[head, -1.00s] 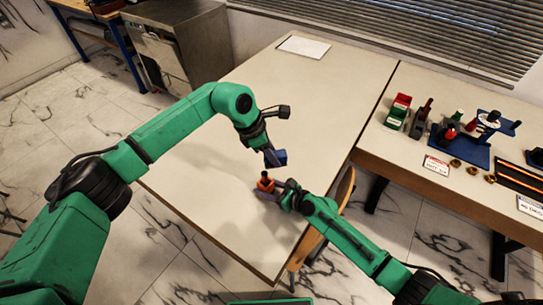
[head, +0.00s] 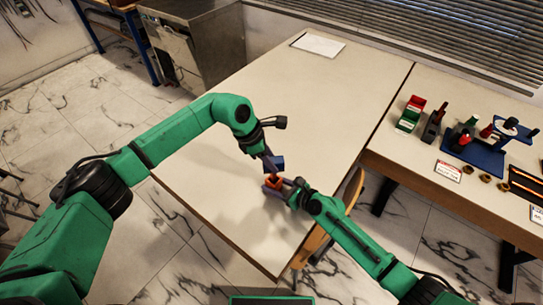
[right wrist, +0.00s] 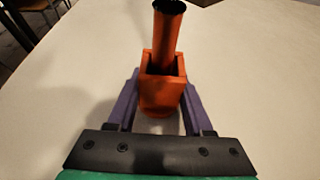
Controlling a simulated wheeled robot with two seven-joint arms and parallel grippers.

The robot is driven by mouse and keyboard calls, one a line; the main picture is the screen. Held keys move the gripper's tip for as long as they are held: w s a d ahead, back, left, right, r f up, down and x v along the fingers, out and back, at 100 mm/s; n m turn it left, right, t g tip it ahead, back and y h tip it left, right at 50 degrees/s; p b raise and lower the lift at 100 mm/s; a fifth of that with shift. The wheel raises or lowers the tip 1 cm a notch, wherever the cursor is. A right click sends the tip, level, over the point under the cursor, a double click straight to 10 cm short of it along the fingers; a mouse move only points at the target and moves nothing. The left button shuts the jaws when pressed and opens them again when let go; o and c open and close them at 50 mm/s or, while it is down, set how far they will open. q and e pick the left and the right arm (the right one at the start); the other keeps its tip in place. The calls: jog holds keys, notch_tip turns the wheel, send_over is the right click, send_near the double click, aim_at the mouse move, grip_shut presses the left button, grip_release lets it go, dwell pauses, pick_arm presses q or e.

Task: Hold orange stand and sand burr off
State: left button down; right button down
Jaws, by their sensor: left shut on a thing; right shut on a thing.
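The orange stand (head: 273,184) is a square block on the pale table, with an orange upright tube (right wrist: 167,30) in it that has a dark top end. The stand also shows in the right wrist view (right wrist: 160,100). My right gripper (head: 287,188) is shut on the stand, its purple fingers on both sides of it. My left gripper (head: 267,160) is shut on a blue block (head: 278,162) just above the stand's top. I cannot tell whether the block touches the tube. The burr is too small to make out.
A white sheet (head: 318,45) lies at the table's far end. A second table (head: 415,160) on the right bears a red and green box (head: 410,114), a blue fixture (head: 473,150), a label card and small brass parts. The table around the stand is clear.

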pick_arm(q)
jog(key=shift+f, duration=0.65)
dwell(0.7)
jog(key=shift+d, duration=0.15)
jog(key=shift+w+d, duration=0.1)
jog(key=shift+d, duration=0.55)
jog(key=shift+f, duration=0.1)
jog(key=shift+a, duration=0.15)
jog(key=shift+s+a+f, duration=0.1)
jog(key=shift+s+a, duration=0.05)
jog(key=shift+a, duration=0.65)
jog(key=shift+s+a+f, duration=0.1)
jog(key=shift+s+a, duration=0.05)
jog(key=shift+a, duration=0.6)
jog(key=shift+w+d, duration=0.15)
jog(key=shift+d, duration=1.4)
